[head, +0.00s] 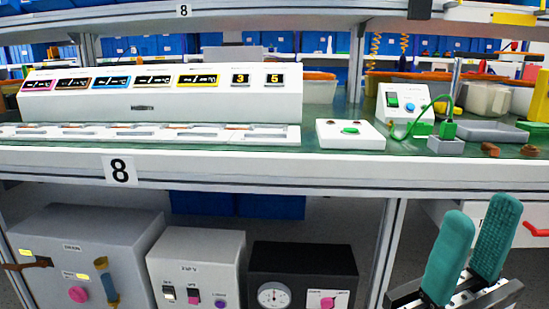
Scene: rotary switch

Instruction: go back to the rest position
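My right gripper (468,248) shows at the lower right, with two teal padded fingers pointing up. The fingers stand apart with nothing between them, in front of and below the table edge. My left gripper is not in the view. Below the table stand a grey box (85,240) with a pink knob, a light box (197,265) with small switches, and a black box (300,262) with a round dial and a pink rotary knob (327,301). The bottoms of these boxes are cut off by the picture edge.
The table edge (250,172) runs across the view, with a label 8. On it are a long white display panel (160,103), a white box with a green button (350,134), a switch box with a green cable (402,108) and a grey tray (492,131). A table leg (386,245) stands left of my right gripper.

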